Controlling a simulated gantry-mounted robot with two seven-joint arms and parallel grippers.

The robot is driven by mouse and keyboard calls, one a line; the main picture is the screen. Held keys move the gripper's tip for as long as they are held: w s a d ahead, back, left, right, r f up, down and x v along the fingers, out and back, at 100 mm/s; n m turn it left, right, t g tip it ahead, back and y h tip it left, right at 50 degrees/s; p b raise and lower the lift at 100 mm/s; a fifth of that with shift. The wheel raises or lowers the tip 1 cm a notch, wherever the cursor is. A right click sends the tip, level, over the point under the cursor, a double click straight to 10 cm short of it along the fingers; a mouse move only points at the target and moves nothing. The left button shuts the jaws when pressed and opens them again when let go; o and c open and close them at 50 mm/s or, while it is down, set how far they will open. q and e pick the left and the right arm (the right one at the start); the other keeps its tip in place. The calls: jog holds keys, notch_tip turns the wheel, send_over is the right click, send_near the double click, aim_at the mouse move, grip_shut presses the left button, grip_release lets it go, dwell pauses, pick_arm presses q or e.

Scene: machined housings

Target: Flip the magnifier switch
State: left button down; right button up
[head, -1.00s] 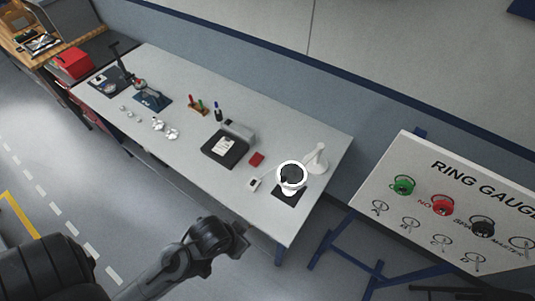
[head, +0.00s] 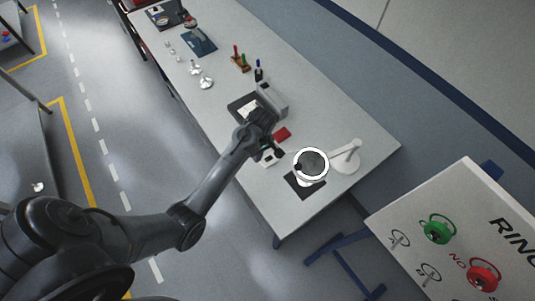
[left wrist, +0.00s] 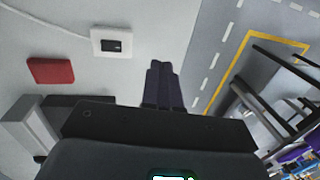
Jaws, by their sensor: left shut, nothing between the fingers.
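The magnifier (head: 325,151) is a white ring lens on an arm with a round white base at the near right end of the table, over a dark mat (head: 300,188). Its switch is a small white box (head: 268,160) with a black rocker, seen clearly in the left wrist view (left wrist: 111,42) with a cord running off to the upper left. My left gripper (head: 277,153) is shut and empty, close to the switch box. In the left wrist view its fingertips (left wrist: 161,66) lie just beside and below the box, apart from it in the picture. My right gripper is not in view.
A red block (head: 282,134) lies beside the switch, also in the left wrist view (left wrist: 50,71). A grey and black device (head: 271,98) stands behind my left wrist. A ring gauge board (head: 460,230) stands at the right. The table's front edge is close to the switch.

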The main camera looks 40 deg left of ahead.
pick_arm(q)
notch_tip(320, 180, up, 5)
jog(key=t+b, duration=0.1)
jog(key=t, duration=0.1)
send_over(270, 157)
jog(key=shift+r, duration=0.15)
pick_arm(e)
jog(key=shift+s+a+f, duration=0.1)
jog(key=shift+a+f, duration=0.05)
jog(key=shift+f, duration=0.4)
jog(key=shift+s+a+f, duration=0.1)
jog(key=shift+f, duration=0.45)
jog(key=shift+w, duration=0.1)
pick_arm(q)
notch_tip(270, 157, down, 14)
